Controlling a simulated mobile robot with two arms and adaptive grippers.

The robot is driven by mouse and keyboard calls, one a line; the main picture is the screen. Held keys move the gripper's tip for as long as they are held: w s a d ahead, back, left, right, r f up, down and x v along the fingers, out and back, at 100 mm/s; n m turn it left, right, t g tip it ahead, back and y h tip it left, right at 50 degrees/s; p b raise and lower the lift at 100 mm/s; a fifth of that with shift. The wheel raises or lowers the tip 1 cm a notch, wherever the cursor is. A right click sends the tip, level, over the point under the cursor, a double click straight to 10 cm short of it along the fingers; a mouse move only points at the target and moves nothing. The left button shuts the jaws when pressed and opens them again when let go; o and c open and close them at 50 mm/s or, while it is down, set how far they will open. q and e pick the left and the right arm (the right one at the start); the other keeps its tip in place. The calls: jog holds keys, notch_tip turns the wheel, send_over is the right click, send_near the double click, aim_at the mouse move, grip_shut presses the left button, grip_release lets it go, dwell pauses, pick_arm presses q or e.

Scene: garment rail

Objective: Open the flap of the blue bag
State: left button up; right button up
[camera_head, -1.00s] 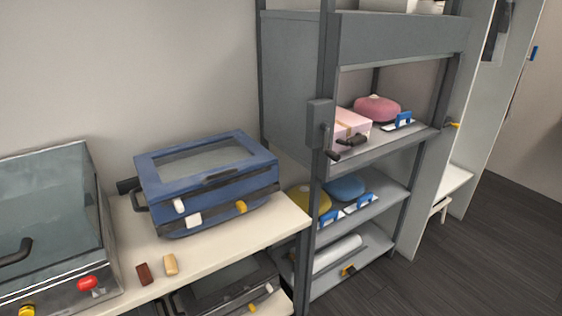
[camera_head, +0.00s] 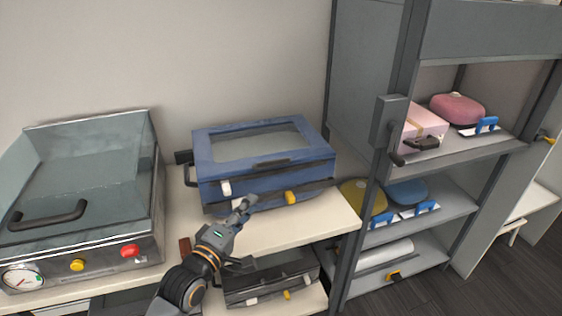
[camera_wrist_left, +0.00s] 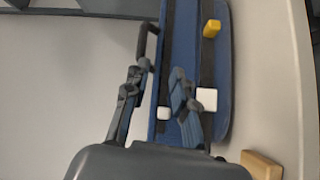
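The blue bag (camera_head: 262,170) sits on the cream tabletop, its windowed top flap (camera_head: 262,140) lying closed. A dark handle is at its left end. A white clip and a yellow clip (camera_head: 291,198) show on its front. My left gripper (camera_head: 246,202) is in front of the bag's front left part, near its lower edge. In the left wrist view the two fingers (camera_wrist_left: 160,68) are apart, with the blue bag (camera_wrist_left: 222,60) beyond and between them and white clips close to the right finger. I cannot tell whether they touch it. My right gripper is not in view.
A glass-lidded grey appliance (camera_head: 85,200) stands left of the bag. A grey shelf unit (camera_head: 395,110) with pink, yellow and blue items stands at the right. A wooden block (camera_wrist_left: 262,165) lies on the table near my left gripper. Tabletop right of the bag is clear.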

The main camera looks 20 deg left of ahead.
aim_at(275, 163)
pick_arm(q)
jog(key=shift+n+t, duration=0.3)
jog(key=shift+t, duration=0.2)
jog(key=x, duration=0.4)
jog(key=r+p+x, duration=0.1)
jog(key=x, duration=0.4)
jog(key=r+p+x, duration=0.1)
jog(key=x, duration=0.4)
jog(key=shift+s+r, duration=0.2)
jog(key=shift+w+d+p, duration=0.1)
jog(key=shift+w+p, duration=0.2)
jog(key=shift+w, duration=0.1)
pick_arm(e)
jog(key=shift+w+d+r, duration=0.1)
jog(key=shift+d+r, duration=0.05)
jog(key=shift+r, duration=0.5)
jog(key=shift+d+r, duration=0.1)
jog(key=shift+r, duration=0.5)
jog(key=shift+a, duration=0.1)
pick_arm(q)
grip_shut()
